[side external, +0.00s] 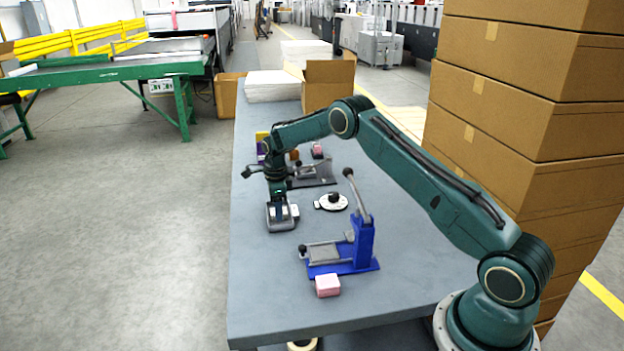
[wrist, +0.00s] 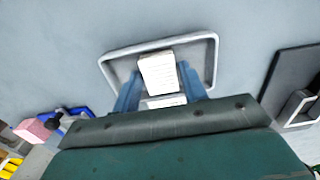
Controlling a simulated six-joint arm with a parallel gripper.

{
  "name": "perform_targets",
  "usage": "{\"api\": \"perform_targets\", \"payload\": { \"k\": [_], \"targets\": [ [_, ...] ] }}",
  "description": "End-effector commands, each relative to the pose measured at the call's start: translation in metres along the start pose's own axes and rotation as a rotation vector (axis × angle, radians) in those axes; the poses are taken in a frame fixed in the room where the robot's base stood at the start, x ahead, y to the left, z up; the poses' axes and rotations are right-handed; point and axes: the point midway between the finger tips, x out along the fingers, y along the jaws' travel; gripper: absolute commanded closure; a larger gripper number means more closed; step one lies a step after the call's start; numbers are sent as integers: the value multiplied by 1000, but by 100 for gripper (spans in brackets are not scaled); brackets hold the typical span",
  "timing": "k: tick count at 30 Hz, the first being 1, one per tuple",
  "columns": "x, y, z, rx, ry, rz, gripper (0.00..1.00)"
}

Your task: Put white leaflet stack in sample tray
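The sample tray (side external: 281,229) is a small grey, light-rimmed tray on the bench's left side. In the wrist view the tray (wrist: 118,72) lies below my gripper (wrist: 159,78). The white leaflet stack (wrist: 158,73) sits between my two blue fingers, which appear to touch its sides. It is over the tray's area; whether it rests on the tray floor is unclear. Another pale piece (wrist: 166,101) shows nearer the camera between the fingers. In the side view my gripper (side external: 278,204) points down at the tray, and its fingertips are hard to make out.
A blue lever press (side external: 364,243) stands in front right, with a pink block (side external: 327,286) beside it. A white disc with a black knob (side external: 332,202) lies right of the tray. A dark lever fixture (side external: 314,174) is behind. Tall cartons (side external: 515,110) stand at right.

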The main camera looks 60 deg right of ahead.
Motion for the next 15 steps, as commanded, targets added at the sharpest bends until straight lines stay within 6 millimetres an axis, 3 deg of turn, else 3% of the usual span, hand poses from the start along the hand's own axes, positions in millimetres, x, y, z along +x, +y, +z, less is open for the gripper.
{"api": "perform_targets", "payload": {
  "k": [2,15],
  "targets": [
    [0,0,0,0,0,0,43],
    [-5,0,0,0,0,0,43]
  ]
}}
